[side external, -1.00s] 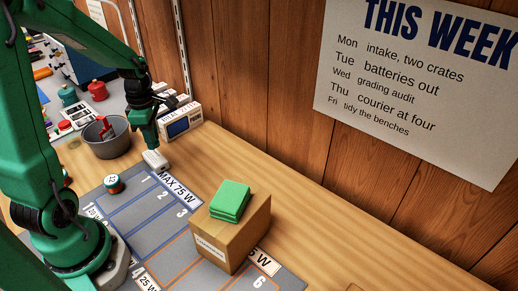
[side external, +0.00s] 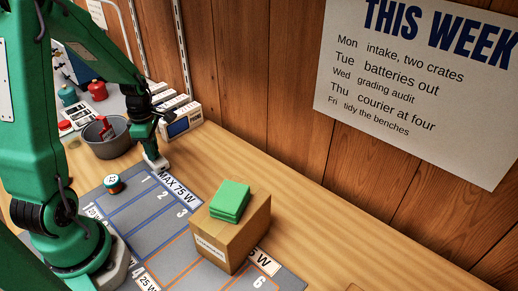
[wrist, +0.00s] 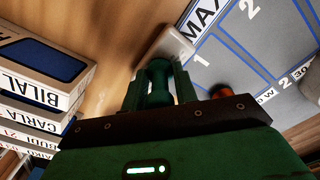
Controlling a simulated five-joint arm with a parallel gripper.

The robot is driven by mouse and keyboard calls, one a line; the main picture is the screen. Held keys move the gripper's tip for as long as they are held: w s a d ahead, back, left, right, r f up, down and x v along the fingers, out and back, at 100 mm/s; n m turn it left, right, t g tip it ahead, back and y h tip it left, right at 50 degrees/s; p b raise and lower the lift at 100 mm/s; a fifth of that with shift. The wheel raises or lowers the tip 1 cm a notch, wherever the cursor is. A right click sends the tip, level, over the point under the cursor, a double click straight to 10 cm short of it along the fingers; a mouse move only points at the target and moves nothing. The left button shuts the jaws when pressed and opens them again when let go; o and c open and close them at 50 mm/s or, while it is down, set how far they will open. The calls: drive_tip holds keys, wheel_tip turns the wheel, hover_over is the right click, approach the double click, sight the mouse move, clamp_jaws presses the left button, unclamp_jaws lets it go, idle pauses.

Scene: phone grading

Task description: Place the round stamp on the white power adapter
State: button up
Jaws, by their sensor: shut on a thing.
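The white power adapter (side external: 157,166) lies at the far end of the grey mat, by the "MAX 75 W" label. It also shows in the wrist view (wrist: 168,46), just beyond my fingers. My gripper (side external: 152,152) is low, right over the adapter. In the wrist view my gripper (wrist: 160,84) is shut on a round dark green thing (wrist: 158,72), which appears to be the round stamp. Its underside is hidden, and I cannot tell whether it touches the adapter.
A teal and white round item (side external: 112,183) sits on the grey mat (side external: 134,214). A cardboard box (side external: 232,236) with green pads (side external: 230,201) stands on the mat's right part. A grey bin (side external: 106,137) and several phone boxes (side external: 180,121) flank my gripper. Bench to the right is clear.

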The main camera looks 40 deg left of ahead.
drive_tip(key=shift+f, duration=0.15)
drive_tip(key=o, duration=0.9)
drive_tip(key=shift+o, duration=0.2)
wheel_tip(320, 180, up, 12)
drive_tip(key=shift+r, duration=0.15)
idle(0.7)
